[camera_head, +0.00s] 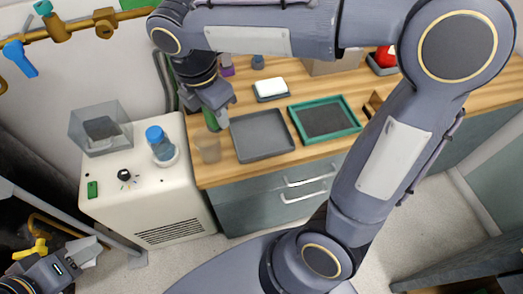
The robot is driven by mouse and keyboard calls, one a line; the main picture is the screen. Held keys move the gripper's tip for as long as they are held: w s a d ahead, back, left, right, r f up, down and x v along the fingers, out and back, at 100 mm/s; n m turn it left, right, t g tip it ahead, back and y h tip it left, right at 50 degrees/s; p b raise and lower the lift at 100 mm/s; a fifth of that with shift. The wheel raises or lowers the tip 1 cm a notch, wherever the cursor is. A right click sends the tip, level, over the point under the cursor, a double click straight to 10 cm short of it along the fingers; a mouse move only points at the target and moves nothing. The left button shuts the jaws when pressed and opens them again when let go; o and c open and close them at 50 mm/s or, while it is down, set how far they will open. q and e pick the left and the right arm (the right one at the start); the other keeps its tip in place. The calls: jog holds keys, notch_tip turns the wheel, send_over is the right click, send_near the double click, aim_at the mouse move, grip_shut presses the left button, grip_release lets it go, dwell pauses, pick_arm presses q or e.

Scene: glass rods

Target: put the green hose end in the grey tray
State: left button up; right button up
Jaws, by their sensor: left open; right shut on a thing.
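My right gripper (208,103) is shut on the green hose end (212,123), which shows just below the fingers, partly hidden by them. It is held above the left part of the wooden counter, just left of the grey tray (262,152). The tray is a shallow, empty grey square on the counter. My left gripper (84,252) is open and empty at the lower left, low in front of the white machine.
A translucent beaker (207,149) stands close below the hose end. A green-rimmed tray (344,128) lies right of the grey tray. A white machine (150,205) with a blue-capped jar (163,151) stands left. My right arm spans the counter's right side.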

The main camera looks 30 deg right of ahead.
jog(key=shift+s+f+n+b, duration=0.65)
jog(key=shift+s+f+n, duration=0.25)
jog(key=shift+s+n, duration=0.25)
jog(key=shift+n, duration=0.25)
jog(key=w+d+f, duration=0.1)
jog(key=d+f, duration=0.2)
jog(key=d, duration=0.1)
jog(key=w+d+f+b, duration=0.1)
jog(key=w+d+f, duration=0.1)
jog(key=d+f, duration=0.1)
jog(key=w+d+f, duration=0.2)
jog(key=d, duration=0.2)
jog(key=shift+w+d+f, duration=0.15)
jog(key=shift+d+f, duration=0.25)
jog(key=f, duration=0.1)
jog(key=f+b, duration=0.1)
jog(key=f, duration=0.1)
jog(key=shift+w+d+f, duration=0.15)
jog(key=shift+d+f, duration=0.05)
jog(key=shift+d, duration=0.2)
pick_arm(q)
notch_tip(320, 180, down, 5)
jog(key=shift+r, duration=0.1)
pick_arm(e)
jog(key=shift+f, duration=0.25)
jog(key=shift+f, duration=0.1)
